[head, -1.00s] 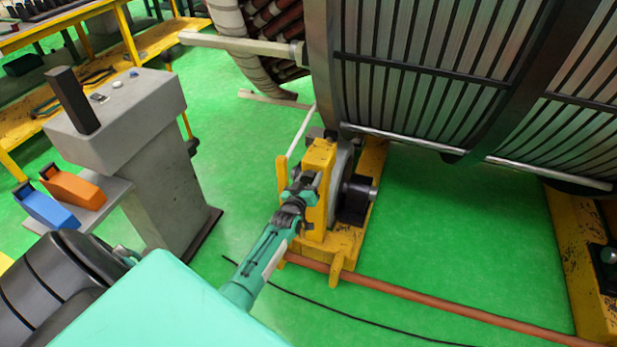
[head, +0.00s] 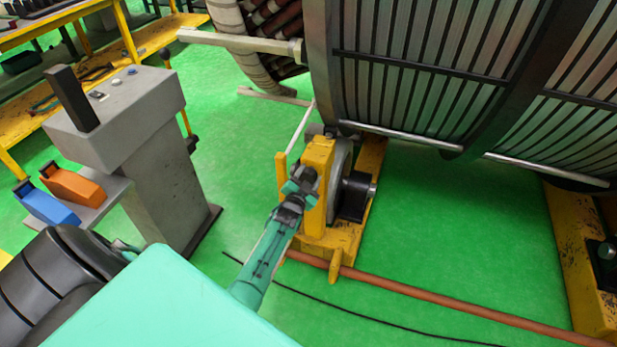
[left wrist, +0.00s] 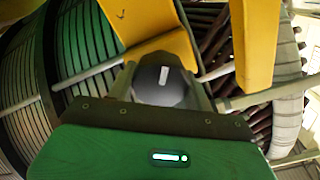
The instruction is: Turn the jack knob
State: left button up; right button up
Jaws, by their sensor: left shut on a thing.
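The yellow jack (head: 317,215) stands on the green floor under the big stator, with a grey wheel and a black cylinder on its right side. My left gripper (head: 301,181) is at the jack's near left face and is shut on the jack knob. The knob is mostly hidden by the gripper in the head view. In the left wrist view, a dark rounded knob (left wrist: 163,80) with a small pale label sits between the fingers, close in front of the green gripper body. My right gripper is not in view.
The ribbed stator (head: 430,70) hangs above and behind the jack. A grey control pedestal (head: 165,185) with orange and blue holders stands at left. An orange-brown pipe (head: 430,297) and a black cable cross the floor. Green floor right of the jack is clear.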

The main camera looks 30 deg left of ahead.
pick_arm(q)
jog(key=m, duration=0.2)
jog(key=m+b, duration=0.2)
jog(key=m, duration=0.1)
jog(key=shift+f+m, duration=0.3)
jog(key=m+b, duration=0.2)
jog(key=m, duration=0.2)
jog(key=shift+m+b, duration=0.4)
jog(key=shift+m, duration=0.6)
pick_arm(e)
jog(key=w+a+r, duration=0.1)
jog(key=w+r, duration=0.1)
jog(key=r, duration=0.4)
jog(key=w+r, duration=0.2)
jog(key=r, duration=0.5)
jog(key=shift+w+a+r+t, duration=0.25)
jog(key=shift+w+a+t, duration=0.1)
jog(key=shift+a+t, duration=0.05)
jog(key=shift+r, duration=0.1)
pick_arm(q)
jog(key=o, duration=1)
jog(key=shift+r, duration=0.1)
jog(key=shift+c, duration=0.2)
jog(key=v, duration=1.4)
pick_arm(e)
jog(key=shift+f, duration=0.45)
